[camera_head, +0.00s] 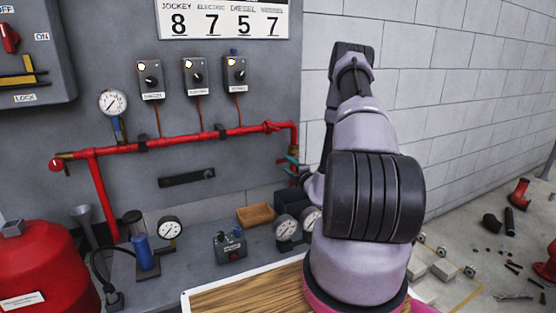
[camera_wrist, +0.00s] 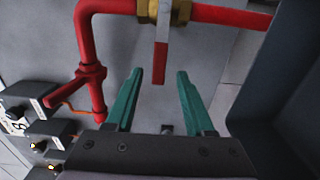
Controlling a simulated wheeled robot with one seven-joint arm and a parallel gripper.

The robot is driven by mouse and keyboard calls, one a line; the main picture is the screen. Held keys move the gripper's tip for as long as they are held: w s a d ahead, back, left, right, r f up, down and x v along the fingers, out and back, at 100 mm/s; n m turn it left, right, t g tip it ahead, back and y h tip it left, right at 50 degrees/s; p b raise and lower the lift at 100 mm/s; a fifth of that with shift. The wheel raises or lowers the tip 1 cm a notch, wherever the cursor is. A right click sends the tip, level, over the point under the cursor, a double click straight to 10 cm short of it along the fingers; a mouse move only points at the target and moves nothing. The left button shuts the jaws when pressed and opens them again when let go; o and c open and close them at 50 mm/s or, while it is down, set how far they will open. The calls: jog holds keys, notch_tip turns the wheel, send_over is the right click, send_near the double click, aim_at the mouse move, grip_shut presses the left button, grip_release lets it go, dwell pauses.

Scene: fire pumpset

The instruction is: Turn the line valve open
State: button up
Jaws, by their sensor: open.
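The line valve shows in the wrist view as a brass body (camera_wrist: 168,10) on the red pipe (camera_wrist: 222,15). Its flat lever handle (camera_wrist: 160,50), red with a pale band, points down in the picture. My gripper (camera_wrist: 160,73) is open, with one green finger on each side of the handle's lower end. I see gaps between the handle and both fingers, and cannot tell how deep the handle reaches between them. In the head view, a green part of my gripper (camera_head: 292,160) shows beside the red pipe's right end, mostly behind my arm. The valve is not clearly visible there.
The red pipe (camera_head: 200,138) runs along the grey panel below three switch boxes (camera_head: 194,76). A gauge (camera_head: 170,229), a small control box (camera_head: 230,246) and a wooden tray (camera_head: 256,215) stand on the bench below. Loose tools and fittings lie on the floor at right.

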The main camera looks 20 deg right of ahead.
aim_at(283, 160)
jog(key=w, duration=0.8)
jog(key=shift+w+a, duration=0.15)
jog(key=shift+w, duration=0.05)
grip_shut()
dwell(1.1)
